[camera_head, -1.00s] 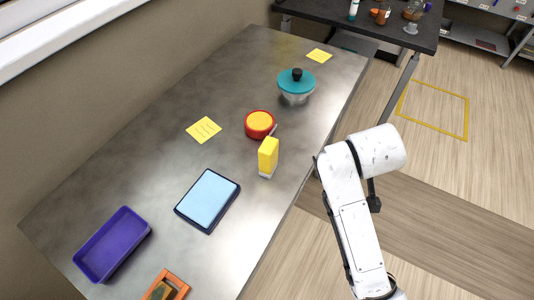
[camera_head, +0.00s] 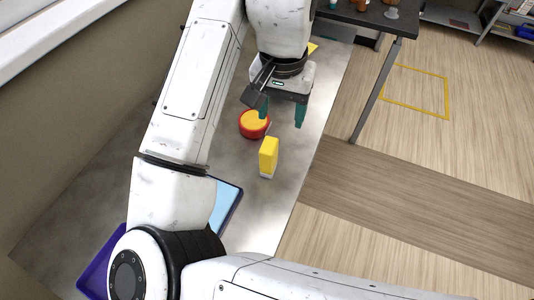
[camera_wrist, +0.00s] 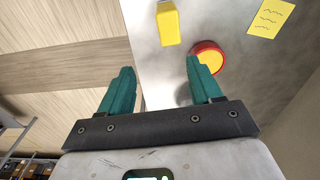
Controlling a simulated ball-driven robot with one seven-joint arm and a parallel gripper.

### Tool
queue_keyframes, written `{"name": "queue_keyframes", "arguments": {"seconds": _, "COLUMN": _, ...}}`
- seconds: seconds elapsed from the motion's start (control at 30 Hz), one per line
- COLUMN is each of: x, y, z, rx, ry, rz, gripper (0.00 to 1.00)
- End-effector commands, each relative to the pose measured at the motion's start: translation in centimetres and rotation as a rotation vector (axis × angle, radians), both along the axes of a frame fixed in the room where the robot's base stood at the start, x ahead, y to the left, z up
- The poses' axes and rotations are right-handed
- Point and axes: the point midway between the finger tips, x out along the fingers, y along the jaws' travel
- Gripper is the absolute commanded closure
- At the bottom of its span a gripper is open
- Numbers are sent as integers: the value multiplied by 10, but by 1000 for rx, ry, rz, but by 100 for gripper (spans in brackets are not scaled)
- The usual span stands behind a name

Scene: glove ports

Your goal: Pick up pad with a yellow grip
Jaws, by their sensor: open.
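The pad with a yellow grip (camera_head: 268,157) stands upright on the grey metal table, with a pale strip at its base. It also shows in the wrist view (camera_wrist: 168,24), ahead of my fingers and between their lines. My gripper (camera_head: 282,112) is open and empty, above the table and beyond the pad in the head view. Its two teal fingers also show in the wrist view (camera_wrist: 160,85), apart from the pad.
A red round tin with a yellow top (camera_head: 254,124) stands close to the pad and near one finger. The metal table (camera_head: 255,232) has a bare edge at right. A blue pad tray (camera_head: 226,205) and a purple tray (camera_head: 92,274) are partly behind my arm. A yellow note (camera_wrist: 270,17) lies beyond the tin.

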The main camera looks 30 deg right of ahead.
Motion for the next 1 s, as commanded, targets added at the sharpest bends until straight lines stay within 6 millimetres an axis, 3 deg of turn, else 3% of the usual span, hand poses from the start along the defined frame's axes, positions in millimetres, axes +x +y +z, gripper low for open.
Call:
{"name": "queue_keyframes", "arguments": {"seconds": 0.17, "x": -3, "y": 18, "z": -1, "rx": 44, "ry": 33, "rz": 6, "gripper": 36}}
{"name": "queue_keyframes", "arguments": {"seconds": 0.43, "x": -3, "y": 18, "z": -40, "rx": 41, "ry": 35, "rz": 8, "gripper": 36}}
{"name": "queue_keyframes", "arguments": {"seconds": 0.73, "x": -2, "y": 20, "z": -62, "rx": 42, "ry": 33, "rz": 8, "gripper": 36}}
{"name": "queue_keyframes", "arguments": {"seconds": 1.0, "x": -1, "y": 26, "z": -97, "rx": 44, "ry": 33, "rz": 7, "gripper": 36}}
